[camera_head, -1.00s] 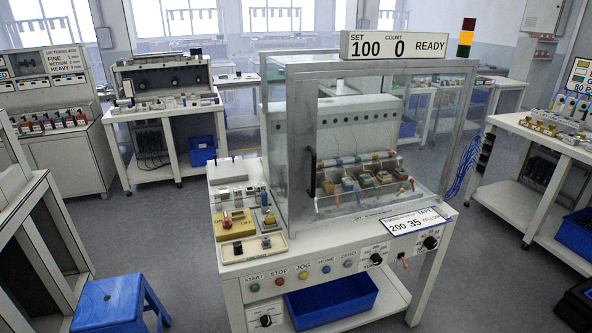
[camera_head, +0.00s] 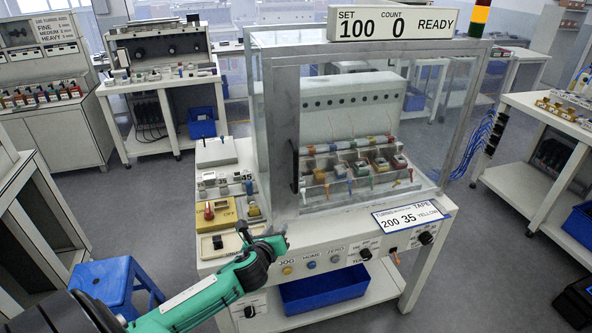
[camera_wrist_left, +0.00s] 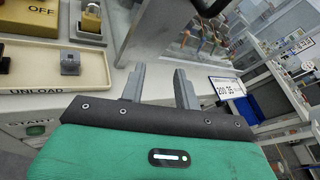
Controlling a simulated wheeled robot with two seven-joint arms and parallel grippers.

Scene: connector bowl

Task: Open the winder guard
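The winder guard (camera_head: 285,130) is a clear box with a grey frame on the white winder bench. A black upright handle (camera_head: 295,168) sits on its front left post, and the front looks shut. My left gripper (camera_head: 280,243) is in front of the bench, below and a little left of the handle, apart from it. In the left wrist view its two grey fingers (camera_wrist_left: 160,86) stand apart with nothing between them. A black piece at the top of that view looks like the handle's lower end (camera_wrist_left: 210,5). My right gripper is out of view.
A control panel (camera_head: 310,264) with buttons and knobs runs along the bench front, partly behind my left arm. A yellow OFF block (camera_head: 216,218) and small parts lie left of the guard. A blue bin (camera_head: 325,290) is below; a blue stool (camera_head: 105,280) stands left.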

